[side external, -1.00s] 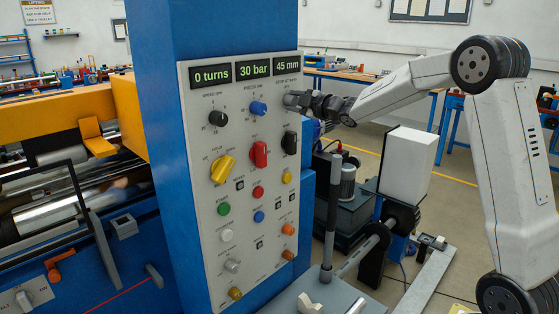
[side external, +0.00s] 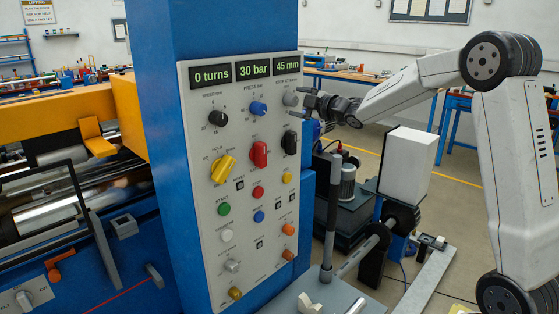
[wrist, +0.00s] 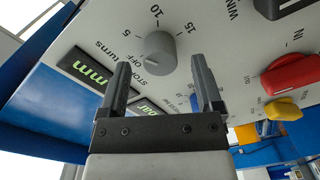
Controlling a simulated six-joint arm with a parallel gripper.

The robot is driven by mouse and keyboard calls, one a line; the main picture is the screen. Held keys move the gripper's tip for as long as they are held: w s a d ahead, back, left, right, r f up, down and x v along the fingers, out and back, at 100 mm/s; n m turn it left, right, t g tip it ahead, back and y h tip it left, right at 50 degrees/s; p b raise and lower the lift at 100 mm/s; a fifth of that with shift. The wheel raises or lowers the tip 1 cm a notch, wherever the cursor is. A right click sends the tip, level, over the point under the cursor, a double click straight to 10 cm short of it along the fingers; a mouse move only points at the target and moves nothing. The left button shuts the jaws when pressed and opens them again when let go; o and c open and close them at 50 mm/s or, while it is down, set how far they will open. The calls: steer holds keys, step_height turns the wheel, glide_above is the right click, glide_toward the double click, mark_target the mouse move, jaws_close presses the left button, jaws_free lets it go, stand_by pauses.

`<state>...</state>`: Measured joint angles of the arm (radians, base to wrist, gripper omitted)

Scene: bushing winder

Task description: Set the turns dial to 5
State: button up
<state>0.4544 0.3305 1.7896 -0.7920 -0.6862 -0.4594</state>
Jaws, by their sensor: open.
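The grey knob (wrist: 157,52) is in the wrist view, with "turns" printed beside it and 5, 10 and 15 around it. In the side external view this grey knob (side external: 290,99) is at the top right of the panel. I cannot tell exactly where its pointer aims. The left display (side external: 211,75) reads "0 turns". My gripper (side external: 302,102) is open just right of the knob and apart from it. In the wrist view its two fingers (wrist: 160,68) are spread wide with nothing between them, in line with the knob.
The grey panel (side external: 209,150) holds several other knobs and buttons close by. A blue knob (side external: 258,108) is left of the grey one, and a black one (side external: 289,143) is below it. Other displays read "30 bar" and "45 mm".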

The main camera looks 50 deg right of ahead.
steer(key=s, duration=0.6)
steer(key=shift+r, duration=0.1)
stand_by(0.3)
steer(key=s+a+f+m+g+h, duration=0.1)
steer(key=s+a+f+m+g, duration=0.35)
steer(key=f, duration=0.35)
steer(key=s+a+f+m+g+h, duration=0.1)
steer(key=s+a+f+m+g, duration=0.25)
steer(key=a+f, duration=0.35)
steer(key=s+a+f+m+g, duration=0.2)
steer(key=s+a+f+g, duration=0.1)
steer(key=s+f, duration=0.2)
steer(key=s+a+f+m+g+y, duration=0.1)
steer(key=s+a+f+g, duration=0.3)
steer(key=s, duration=0.6)
step_height(320, 180, down, 2)
steer(key=shift+a+m+y, duration=0.25)
steer(key=shift+m+y, duration=0.05)
steer(key=shift+m, duration=0.6)
steer(key=shift+w, duration=0.15)
